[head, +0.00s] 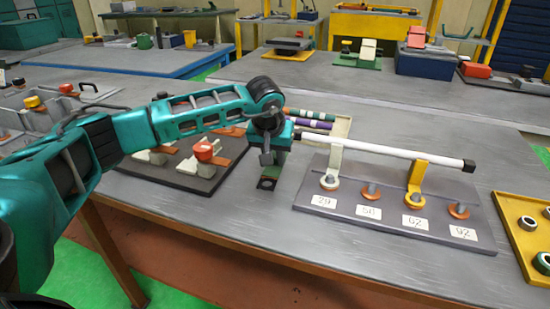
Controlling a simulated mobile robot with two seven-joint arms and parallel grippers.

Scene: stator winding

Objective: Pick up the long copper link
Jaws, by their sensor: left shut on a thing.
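My left gripper (267,182) points down over the grey table, left of the numbered board. Its dark fingertips are shut on a small brownish piece. Too little of that piece shows to tell whether it is the long copper link. Other copper-coloured strips (214,160) lie among the pale blocks on the dark board (196,184), near a red-orange knob (205,150). My right gripper is not in view.
A tray of coloured rolls (312,118) lies behind my gripper. A yellow tray (509,211) of rings stands far right. The front table edge is clear.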

